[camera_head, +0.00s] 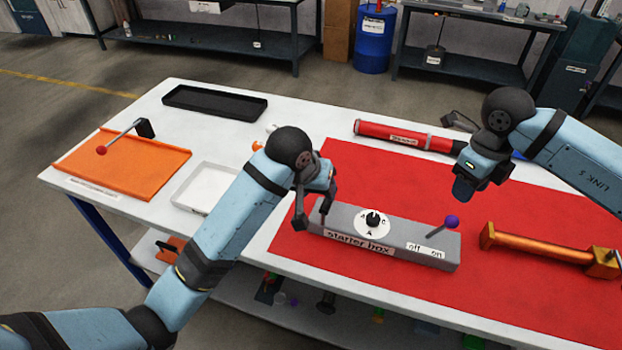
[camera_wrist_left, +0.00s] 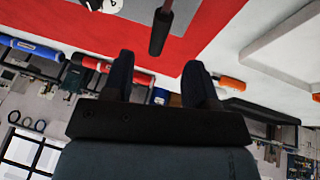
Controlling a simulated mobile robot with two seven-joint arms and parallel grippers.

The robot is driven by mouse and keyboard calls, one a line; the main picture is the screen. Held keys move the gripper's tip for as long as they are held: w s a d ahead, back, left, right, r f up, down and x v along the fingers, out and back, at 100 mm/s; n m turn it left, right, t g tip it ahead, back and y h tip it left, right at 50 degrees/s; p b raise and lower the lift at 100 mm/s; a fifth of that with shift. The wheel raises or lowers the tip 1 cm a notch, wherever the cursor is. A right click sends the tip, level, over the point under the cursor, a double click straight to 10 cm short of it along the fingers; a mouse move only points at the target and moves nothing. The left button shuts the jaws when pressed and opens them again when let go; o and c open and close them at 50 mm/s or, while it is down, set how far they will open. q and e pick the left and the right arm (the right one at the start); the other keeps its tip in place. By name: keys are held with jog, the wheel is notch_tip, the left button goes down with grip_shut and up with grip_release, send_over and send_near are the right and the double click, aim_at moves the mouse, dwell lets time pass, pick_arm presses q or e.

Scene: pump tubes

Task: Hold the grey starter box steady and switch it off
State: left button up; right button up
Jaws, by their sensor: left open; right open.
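The grey starter box (camera_head: 350,230) lies on a red mat on the white table. It has a round dial (camera_head: 373,219) on top and a lever with a purple knob (camera_head: 452,222) near its right end, leaning right, towards the "on" side of the off/on label (camera_head: 425,250). My left gripper (camera_head: 313,210) is open at the box's left end; I cannot tell whether it touches. Its two dark fingers show apart in the left wrist view (camera_wrist_left: 160,80), with a dark rod end (camera_wrist_left: 160,30) beyond them. My right gripper (camera_head: 473,180) is open above and behind the lever, apart from it.
A red cylinder (camera_head: 390,132) lies behind the box. An orange bar-shaped part (camera_head: 545,246) lies to its right. A white tray (camera_head: 190,203), an orange tray (camera_head: 110,170) with a lever, and a black tray (camera_head: 215,96) stand on the left. The mat in front of the box is clear.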

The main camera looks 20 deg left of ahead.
aim_at(326, 201)
pick_arm(q)
jog(key=x, duration=0.8)
jog(key=shift+f, duration=0.25)
grip_shut()
pick_arm(e)
grip_shut()
jog(key=s+a+f+m+g+y, duration=0.2)
jog(key=s+a+f+g+y, duration=0.3)
jog(key=y, duration=0.6)
jog(key=s+d+f+m+t+y, duration=0.1)
jog(key=d+f+m+t+y, duration=0.1)
jog(key=d+m+t, duration=0.3)
jog(key=s+d+f+m+t+y, duration=0.1)
jog(key=d+f+m+t, duration=0.3)
jog(key=d, duration=0.4)
jog(key=s+d+f+m+t+y, duration=0.2)
jog(key=d+f+m+t+y, duration=0.1)
jog(key=d+m+t, duration=0.3)
jog(key=shift+s+d+f+t, duration=0.1)
jog(key=shift+d+f+t, duration=0.2)
jog(key=shift+d, duration=0.35)
